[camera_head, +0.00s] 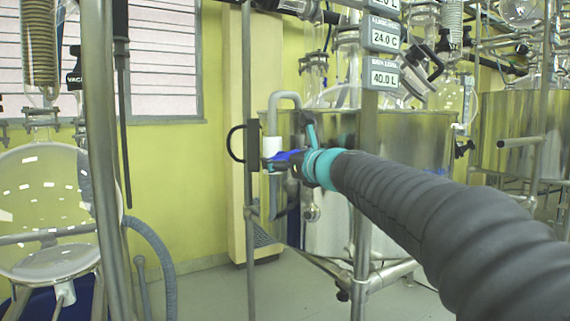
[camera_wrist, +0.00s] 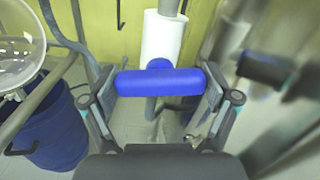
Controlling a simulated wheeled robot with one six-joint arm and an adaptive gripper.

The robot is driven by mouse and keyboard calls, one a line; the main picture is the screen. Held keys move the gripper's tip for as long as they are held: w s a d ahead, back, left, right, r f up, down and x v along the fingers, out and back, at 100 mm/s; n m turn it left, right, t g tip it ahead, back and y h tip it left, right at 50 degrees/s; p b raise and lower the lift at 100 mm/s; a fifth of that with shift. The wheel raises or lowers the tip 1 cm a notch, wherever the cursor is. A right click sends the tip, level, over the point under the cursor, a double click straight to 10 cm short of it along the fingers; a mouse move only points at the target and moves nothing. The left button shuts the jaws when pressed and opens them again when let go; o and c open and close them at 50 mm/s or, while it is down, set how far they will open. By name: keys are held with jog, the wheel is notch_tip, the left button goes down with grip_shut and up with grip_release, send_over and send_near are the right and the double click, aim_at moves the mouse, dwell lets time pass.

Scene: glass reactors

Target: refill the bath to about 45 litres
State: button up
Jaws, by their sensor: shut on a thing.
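My gripper (camera_wrist: 160,84) is shut on a blue bar-shaped handle (camera_wrist: 158,81), with one finger at each end of it. The handle sits in front of a white cylindrical pipe part (camera_wrist: 163,35). In the head view the blue handle (camera_head: 283,157) is partly hidden by my gripper (camera_head: 279,163). A grey bent pipe (camera_head: 285,97) rises from the white part and hooks over the rim of the steel bath (camera_head: 425,135). A display (camera_head: 384,77) on the post in front of the bath reads 40.0 L. The water inside the bath is not visible.
A display above (camera_head: 384,39) reads 24.0 C. Steel posts (camera_head: 362,240) stand close around my arm. A glass vessel (camera_head: 50,195) and a blue container (camera_wrist: 52,125) are at the left. Another steel bath (camera_head: 520,120) stands at the right. Some floor shows below.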

jog(key=n+b, duration=0.3)
jog(key=n, duration=0.2)
jog(key=shift+f+b, duration=0.15)
jog(key=shift+b, duration=0.15)
jog(key=shift+n+b, duration=1.1)
jog(key=shift+n, duration=1.1)
jog(key=o, duration=0.9)
jog(key=v, duration=1.2)
